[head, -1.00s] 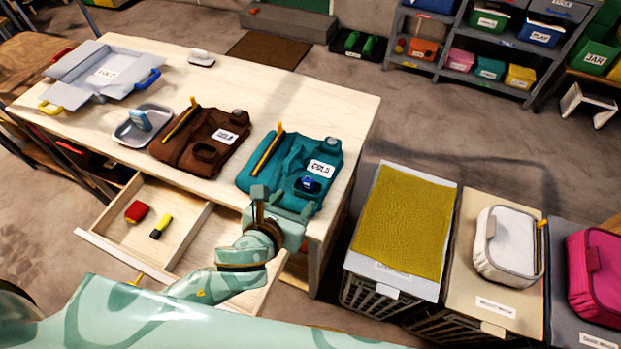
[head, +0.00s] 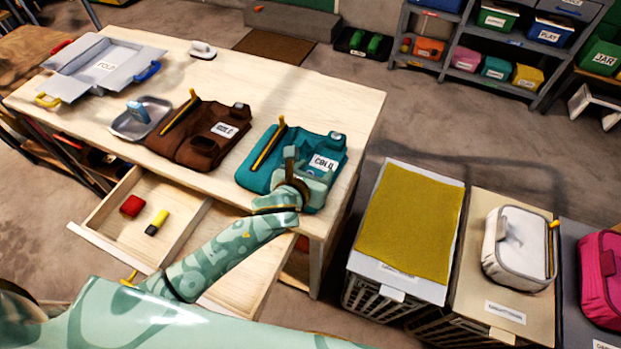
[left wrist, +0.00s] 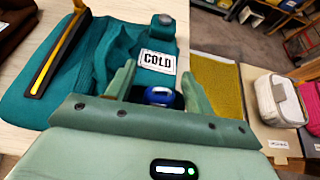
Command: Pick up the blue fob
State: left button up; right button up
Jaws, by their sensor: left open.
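The blue fob (left wrist: 160,97) lies on the teal garment (left wrist: 95,60), just below its white COLD label (left wrist: 158,61). In the left wrist view it shows between the fingers of my left gripper (left wrist: 157,80), its lower part cut off by the gripper body. The left gripper is open, with nothing held. In the head view my left gripper (head: 308,168) is over the lower right part of the teal garment (head: 262,172) and hides most or all of the fob. I cannot tell whether the fingers touch it. My right gripper is not in view.
A brown garment (head: 185,150), a grey tray (head: 128,127) and a grey folding board (head: 85,70) are on the table (head: 330,95). An open drawer (head: 190,235) holds a red item and a yellow-black one. Hampers (head: 390,275) stand right of the table.

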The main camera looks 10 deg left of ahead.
pick_arm(q)
jog(key=c, duration=1)
jog(key=shift+c, duration=0.2)
